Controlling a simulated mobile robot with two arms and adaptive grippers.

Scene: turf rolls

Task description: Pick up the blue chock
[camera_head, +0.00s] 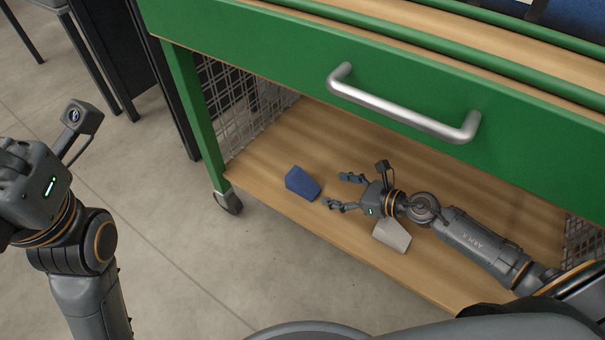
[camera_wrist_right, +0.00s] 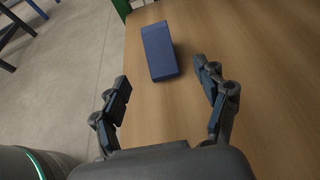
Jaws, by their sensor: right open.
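The blue chock (camera_head: 302,183) lies on the wooden lower shelf of the green cart, near the shelf's front left corner. In the right wrist view the chock (camera_wrist_right: 160,52) lies ahead of the fingertips, between their lines and apart from both. My right gripper (camera_head: 339,191) is open and empty, low over the shelf just right of the chock. Its two fingers (camera_wrist_right: 166,88) also show in the right wrist view. My left gripper (camera_head: 20,175) is at the left edge, away from the cart; its fingers are not clearly seen.
A light grey block (camera_head: 392,236) lies on the lower shelf (camera_head: 420,272) beside my right wrist. The green drawer front with a metal handle (camera_head: 400,108) hangs above. A wire mesh side (camera_head: 240,100) and a caster (camera_head: 228,202) stand at left. Floor in front is clear.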

